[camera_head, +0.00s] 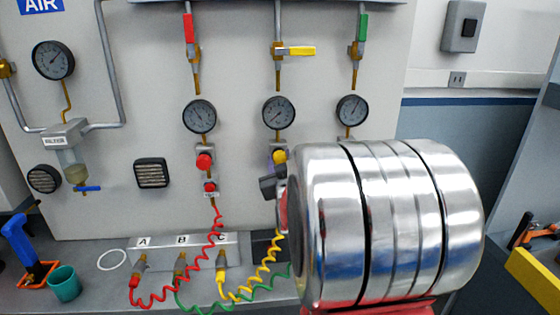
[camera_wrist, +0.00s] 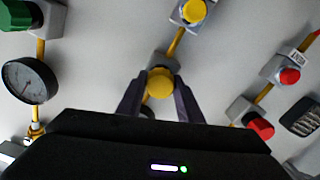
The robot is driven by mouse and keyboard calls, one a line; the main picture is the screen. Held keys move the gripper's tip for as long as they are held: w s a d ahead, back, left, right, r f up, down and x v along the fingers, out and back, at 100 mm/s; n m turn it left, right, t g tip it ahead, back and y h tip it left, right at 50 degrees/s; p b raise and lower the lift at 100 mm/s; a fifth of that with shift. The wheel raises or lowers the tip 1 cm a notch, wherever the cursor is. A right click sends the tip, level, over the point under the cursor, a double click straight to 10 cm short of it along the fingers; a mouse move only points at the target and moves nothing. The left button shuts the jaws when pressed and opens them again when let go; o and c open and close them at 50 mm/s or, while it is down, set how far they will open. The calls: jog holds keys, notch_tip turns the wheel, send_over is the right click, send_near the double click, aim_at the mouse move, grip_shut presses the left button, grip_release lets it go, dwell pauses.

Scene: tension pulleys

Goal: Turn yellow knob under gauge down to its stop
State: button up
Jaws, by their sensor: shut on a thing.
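In the wrist view, the two dark fingers of my gripper (camera_wrist: 159,95) close around the sides of the yellow knob (camera_wrist: 160,83). The gauge's needle is too small to read surely in the head view. A second, smaller yellow knob (camera_wrist: 193,11) sits on the same line, apart from my fingers. The knob's turn angle cannot be told.
Red knobs (camera_head: 204,160) stand to the left. Other gauges, such as the right gauge (camera_head: 352,109), flank the middle one. Coiled red (camera_head: 150,302), yellow (camera_head: 262,272) and green hoses hang below. My shiny arm hides much of the right panel. A teal cup (camera_head: 64,284) stands lower left.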

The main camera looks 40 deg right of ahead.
jog(key=shift+a+n, duration=0.1)
jog(key=shift+n, duration=0.2)
jog(key=n, duration=0.3)
jog(key=shift+f+n, duration=0.1)
jog(key=shift+n, duration=0.2)
jog(key=n, duration=0.3)
jog(key=shift+a+n, duration=0.1)
jog(key=shift+n, duration=0.2)
jog(key=n, duration=0.6)
jog(key=shift+f+n, duration=0.2)
jog(key=shift+n, duration=0.1)
jog(key=o, duration=0.7)
jog(key=shift+c, duration=0.2)
jog(key=o, duration=0.4)
jog(key=shift+r, duration=0.15)
